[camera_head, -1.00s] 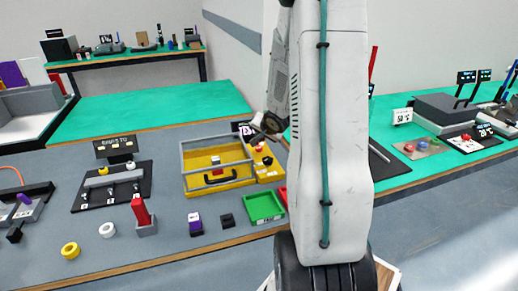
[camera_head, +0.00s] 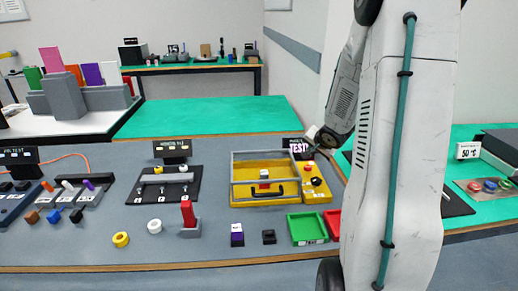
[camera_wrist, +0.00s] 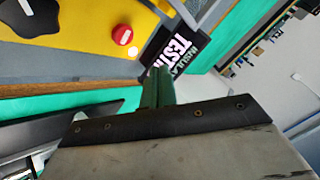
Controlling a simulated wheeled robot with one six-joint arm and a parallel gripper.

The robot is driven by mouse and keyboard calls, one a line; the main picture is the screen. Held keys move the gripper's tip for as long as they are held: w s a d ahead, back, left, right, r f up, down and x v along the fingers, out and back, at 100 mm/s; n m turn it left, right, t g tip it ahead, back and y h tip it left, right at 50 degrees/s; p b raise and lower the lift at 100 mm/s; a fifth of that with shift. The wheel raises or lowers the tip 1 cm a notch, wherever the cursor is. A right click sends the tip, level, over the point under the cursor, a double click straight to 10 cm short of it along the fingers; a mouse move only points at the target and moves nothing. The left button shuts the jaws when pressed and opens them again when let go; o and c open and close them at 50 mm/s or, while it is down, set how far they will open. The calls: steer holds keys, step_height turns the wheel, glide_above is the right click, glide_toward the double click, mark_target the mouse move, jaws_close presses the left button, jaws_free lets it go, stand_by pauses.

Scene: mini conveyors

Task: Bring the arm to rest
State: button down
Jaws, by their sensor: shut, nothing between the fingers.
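My arm stands upright at the right of the head view, its upper links folded down toward the bench. My gripper (camera_head: 311,151) is at the end of the arm, beside the yellow test box, and partly hidden by the wrist. In the wrist view, the narrow fingers of my gripper (camera_wrist: 157,88) are together with nothing between them. They point toward a black "TEST" sign (camera_wrist: 175,48). The sign (camera_head: 298,148) also shows in the head view, behind the box and close to the gripper.
The yellow box (camera_head: 264,201) with its clear lid frame stands on the grey bench (camera_head: 130,259). A green tray (camera_head: 307,229) and a red tray (camera_head: 333,222) lie in front. A green table (camera_head: 215,116) behind is mostly bare. Several small parts line the bench at left.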

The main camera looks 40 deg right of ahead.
steer(key=s+f+g, duration=0.1)
steer(key=s, duration=0.1)
steer(key=s+n+g, duration=0.1)
steer(key=s+d+f+n+g, duration=0.1)
steer(key=s, duration=0.1)
steer(key=shift+s+f+h, duration=0.3)
steer(key=shift+h, duration=0.1)
steer(key=s+a+r+n+g+y, duration=0.1)
steer(key=s+a+r+n, duration=0.3)
steer(key=a, duration=0.9)
steer(key=s+a+r+n+g+y, duration=0.1)
steer(key=s+a+r+n, duration=0.3)
steer(key=s+a+r, duration=0.4)
steer(key=s+a+r+n+g+y, duration=0.1)
steer(key=s+a+r+n, duration=0.3)
steer(key=a, duration=1.4)
steer(key=s+r+y, duration=0.1)
steer(key=s+r, duration=0.1)
steer(key=s, duration=0.1)
steer(key=shift+s+r+g+y, duration=0.3)
steer(key=shift+s+g+y, duration=0.05)
steer(key=shift+g+y, duration=0.05)
